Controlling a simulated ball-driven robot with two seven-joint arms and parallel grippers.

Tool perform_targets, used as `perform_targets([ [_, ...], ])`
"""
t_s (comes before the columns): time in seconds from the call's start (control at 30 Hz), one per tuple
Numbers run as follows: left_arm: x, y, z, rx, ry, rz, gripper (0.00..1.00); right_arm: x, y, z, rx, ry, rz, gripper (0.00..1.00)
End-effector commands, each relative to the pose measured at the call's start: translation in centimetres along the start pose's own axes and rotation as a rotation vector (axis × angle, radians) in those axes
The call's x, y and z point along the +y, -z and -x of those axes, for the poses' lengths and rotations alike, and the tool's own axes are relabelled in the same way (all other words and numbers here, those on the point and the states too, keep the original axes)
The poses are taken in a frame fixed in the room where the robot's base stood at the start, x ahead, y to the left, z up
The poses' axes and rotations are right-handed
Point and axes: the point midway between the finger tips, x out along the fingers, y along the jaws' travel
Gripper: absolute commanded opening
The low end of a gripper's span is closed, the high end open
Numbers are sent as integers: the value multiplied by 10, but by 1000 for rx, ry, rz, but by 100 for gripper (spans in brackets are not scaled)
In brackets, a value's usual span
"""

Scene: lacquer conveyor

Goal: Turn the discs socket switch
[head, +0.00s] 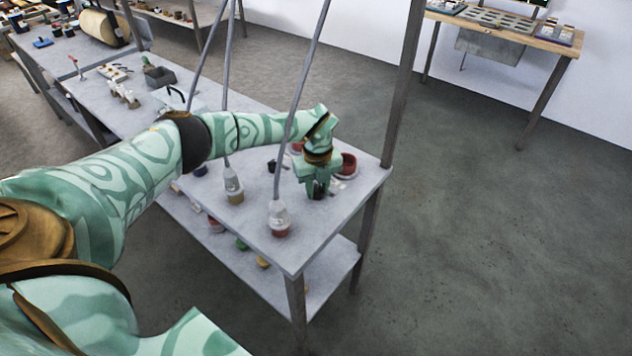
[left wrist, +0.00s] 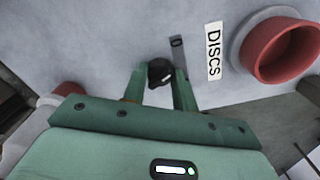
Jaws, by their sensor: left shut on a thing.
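The switch is a small black knob (left wrist: 161,72) on the grey table top, seen in the left wrist view. A narrow dark plate (left wrist: 178,52) marked "0" lies beside it. A white label (left wrist: 213,50) reading "DISCS" lies next to that, beside a round red socket (left wrist: 278,52). The red socket also shows in the head view (head: 348,167). My left gripper (head: 318,191) points down at the table's near right end, shut on the knob, with its fingers (left wrist: 161,82) on either side. The fingers hide part of the knob. My right gripper is in neither view.
A lower shelf (head: 325,275) holds small coloured pieces. A table post (head: 404,80) stands right of my arm.

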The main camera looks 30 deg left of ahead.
Motion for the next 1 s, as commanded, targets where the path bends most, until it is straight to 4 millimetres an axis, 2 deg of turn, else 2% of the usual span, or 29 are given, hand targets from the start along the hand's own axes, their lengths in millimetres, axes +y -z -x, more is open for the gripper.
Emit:
perform_targets([
  [0.3, 0, -1, 2, -1, 2, 114, 5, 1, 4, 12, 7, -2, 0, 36],
  [0.83, 0, -1, 1, -2, 2, 135, 5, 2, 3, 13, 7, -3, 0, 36],
  [0.87, 0, -1, 1, -2, 2, 135, 36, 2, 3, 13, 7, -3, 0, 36],
  [0.9, 0, -1, 1, -2, 2, 134, 47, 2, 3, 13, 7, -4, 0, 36],
  [1.0, 0, -1, 0, -1, 1, 134, 50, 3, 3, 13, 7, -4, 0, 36],
])
